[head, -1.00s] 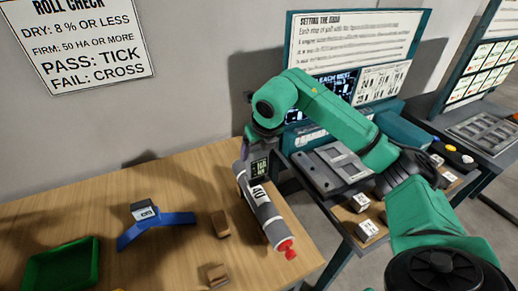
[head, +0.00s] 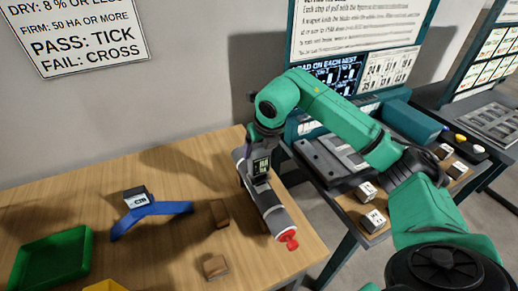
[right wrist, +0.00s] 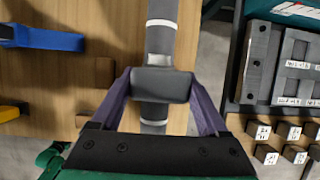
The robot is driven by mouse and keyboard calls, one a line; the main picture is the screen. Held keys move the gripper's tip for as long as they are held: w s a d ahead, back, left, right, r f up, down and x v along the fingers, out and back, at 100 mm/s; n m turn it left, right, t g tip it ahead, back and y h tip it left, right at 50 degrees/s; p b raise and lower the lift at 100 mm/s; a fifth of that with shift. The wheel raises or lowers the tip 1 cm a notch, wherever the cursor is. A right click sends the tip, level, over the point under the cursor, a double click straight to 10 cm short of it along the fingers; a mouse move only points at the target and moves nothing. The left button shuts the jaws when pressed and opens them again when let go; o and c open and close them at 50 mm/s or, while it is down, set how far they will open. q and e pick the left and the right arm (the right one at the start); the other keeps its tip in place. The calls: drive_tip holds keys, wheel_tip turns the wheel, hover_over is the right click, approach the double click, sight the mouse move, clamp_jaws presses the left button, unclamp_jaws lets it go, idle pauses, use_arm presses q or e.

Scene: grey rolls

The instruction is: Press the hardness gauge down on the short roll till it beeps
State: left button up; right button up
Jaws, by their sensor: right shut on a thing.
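A grey roll (head: 272,208) with lighter bands and a red end knob (head: 288,241) lies near the right edge of the wooden table. It also runs up the middle of the right wrist view (right wrist: 160,40). My right gripper (right wrist: 161,92) is shut on the hardness gauge (right wrist: 161,84), a dark block with a small lit display (head: 261,166) in the head view. The gauge is over the roll's middle; I cannot tell whether it touches. The display's reading is too small to make out. My left gripper is not in view.
Two brown wooden blocks (head: 220,213) (head: 215,267) lie left of the roll. A blue stand (head: 150,213) holds a small labelled device (head: 136,197). A green tray (head: 52,262) is at the left. A second bench with a grey nest plate (right wrist: 296,75) and labelled cubes adjoins the right.

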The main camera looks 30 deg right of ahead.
drive_tip(key=shift+f+b, duration=0.55)
drive_tip(key=shift+f, duration=0.05)
idle(0.5)
drive_tip(key=shift+s+f, duration=0.1)
drive_tip(key=shift+f, duration=0.05)
idle(0.7)
wheel_tip(320, 180, up, 7)
drive_tip(key=p, duration=0.5)
idle(0.6)
